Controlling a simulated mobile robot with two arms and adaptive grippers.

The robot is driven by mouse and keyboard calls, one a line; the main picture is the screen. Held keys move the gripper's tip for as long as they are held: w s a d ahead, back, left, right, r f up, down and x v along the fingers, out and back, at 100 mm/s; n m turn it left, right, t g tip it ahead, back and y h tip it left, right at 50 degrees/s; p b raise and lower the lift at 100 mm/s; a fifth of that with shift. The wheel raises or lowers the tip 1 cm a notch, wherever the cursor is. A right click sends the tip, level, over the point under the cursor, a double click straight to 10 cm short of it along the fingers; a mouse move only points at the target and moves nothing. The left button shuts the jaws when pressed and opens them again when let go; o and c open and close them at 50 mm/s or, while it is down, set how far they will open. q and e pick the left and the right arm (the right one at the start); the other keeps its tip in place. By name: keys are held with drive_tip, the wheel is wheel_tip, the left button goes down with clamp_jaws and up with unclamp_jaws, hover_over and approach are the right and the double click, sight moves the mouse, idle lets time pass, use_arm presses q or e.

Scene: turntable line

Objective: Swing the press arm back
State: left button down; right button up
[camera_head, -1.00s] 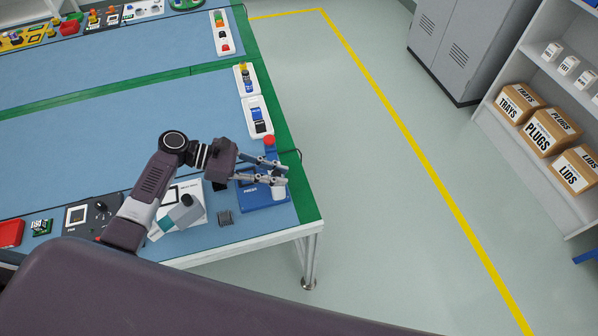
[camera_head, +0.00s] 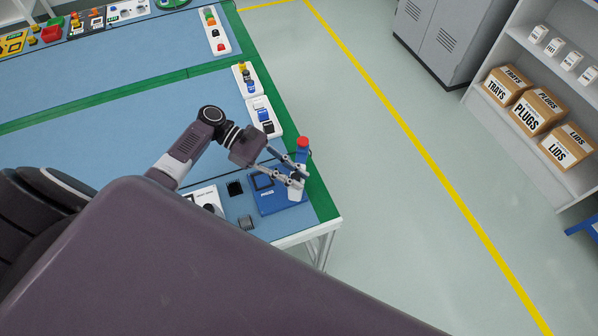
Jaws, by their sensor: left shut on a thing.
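The press has a blue base (camera_head: 268,199) with a dark square on it, near the right corner of the blue-topped table. Its arm is a blue upright with a red knob (camera_head: 302,143) on top, at the base's right side. My left gripper (camera_head: 297,175) reaches in from the left and is shut on the press arm below the knob. The fingers hide part of the arm, so the exact contact is unclear. A whitish part (camera_head: 296,194) shows just under the fingertips. My right gripper is out of view.
Open floor lies to the right, with a shelf of boxes (camera_head: 537,108) beyond.

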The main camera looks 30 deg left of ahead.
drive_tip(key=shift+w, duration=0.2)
use_arm(q)
drive_tip(key=c, duration=2)
unclamp_jaws()
drive_tip(key=shift+o, duration=1.2)
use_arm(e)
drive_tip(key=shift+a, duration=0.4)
use_arm(q)
drive_tip(key=v, duration=1.2)
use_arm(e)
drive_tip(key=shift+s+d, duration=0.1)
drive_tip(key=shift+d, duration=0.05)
